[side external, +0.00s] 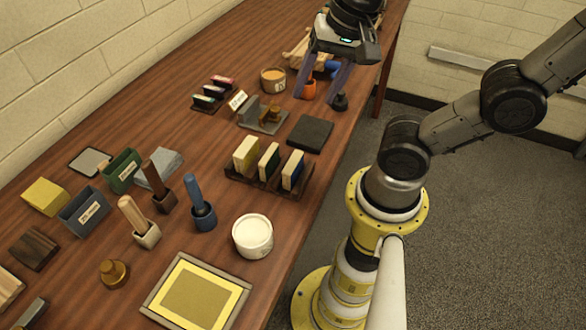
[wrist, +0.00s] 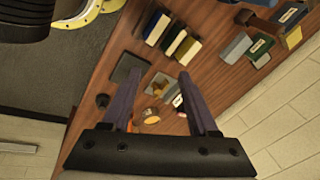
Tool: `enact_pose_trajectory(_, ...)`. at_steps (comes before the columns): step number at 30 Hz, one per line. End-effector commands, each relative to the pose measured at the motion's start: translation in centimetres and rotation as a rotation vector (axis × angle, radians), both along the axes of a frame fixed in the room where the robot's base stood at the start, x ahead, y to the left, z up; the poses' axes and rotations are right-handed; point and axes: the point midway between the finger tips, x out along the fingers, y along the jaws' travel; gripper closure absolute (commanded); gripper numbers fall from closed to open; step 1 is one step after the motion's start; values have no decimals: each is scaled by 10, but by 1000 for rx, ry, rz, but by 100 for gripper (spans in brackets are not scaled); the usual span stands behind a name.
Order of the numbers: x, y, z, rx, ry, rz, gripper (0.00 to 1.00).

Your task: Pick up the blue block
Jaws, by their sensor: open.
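A cream block with a blue side face (side external: 292,171) stands upright at the right end of a dark wooden rack (side external: 262,187), beside two similar blocks with other-coloured faces. In the wrist view, the rack's blocks show near the top, the blue-sided one (wrist: 154,27) seemingly leftmost. My gripper (side external: 318,94) is open at the far part of the table, well away from the rack, with its fingers over the area of an orange cup (side external: 309,90). Nothing shows held between the fingers, which also show in the wrist view (wrist: 157,75).
A dark square pad (side external: 310,134) lies between the rack and my gripper. A white tub (side external: 253,236), blue-handled tool (side external: 195,192), blue-grey labelled box (side external: 84,212) and green box (side external: 122,170) stand nearer. The wall runs along the table's left side.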

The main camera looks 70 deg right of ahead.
Motion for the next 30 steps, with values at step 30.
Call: enact_pose_trajectory(30, 36, 25, -103, 72, 312, -518, 40)
